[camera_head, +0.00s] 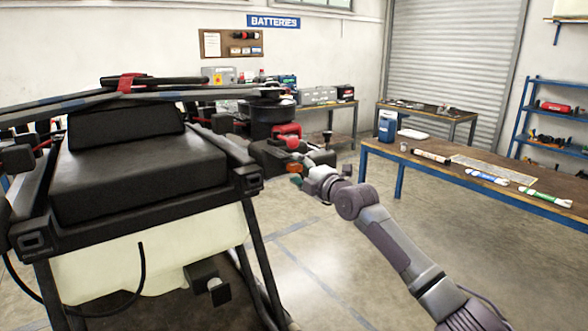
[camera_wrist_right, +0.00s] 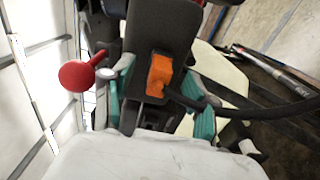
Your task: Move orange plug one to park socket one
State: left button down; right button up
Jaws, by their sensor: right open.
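The orange plug (camera_wrist_right: 159,76) sits in a dark grey housing (camera_wrist_right: 160,30) in the right wrist view, with a black cable running off to the right. In the head view a small orange patch (camera_head: 293,168) shows at the tip of my right arm, beside the drone. My right gripper (camera_wrist_right: 160,98) is open, its teal fingertips on either side of the plug with gaps visible. It also shows in the head view (camera_head: 304,181), partly hidden by its own wrist. I cannot make out which socket is park socket one. My left gripper is out of view.
The drone's black box (camera_head: 140,165) and white tank (camera_head: 150,250) fill the left. A red ball knob (camera_wrist_right: 76,76) stands close left of my right gripper in the wrist view. A workbench (camera_head: 480,178) with tools stands at the right. The floor between is clear.

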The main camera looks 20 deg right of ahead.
aim_at(298, 170)
grip_shut()
jog(key=shift+s, duration=0.1)
dwell(0.4)
jog(key=shift+p+v, duration=0.6)
jog(key=shift+v, duration=0.55)
jog(key=shift+p+v, duration=0.6)
jog(key=shift+v, duration=1.2)
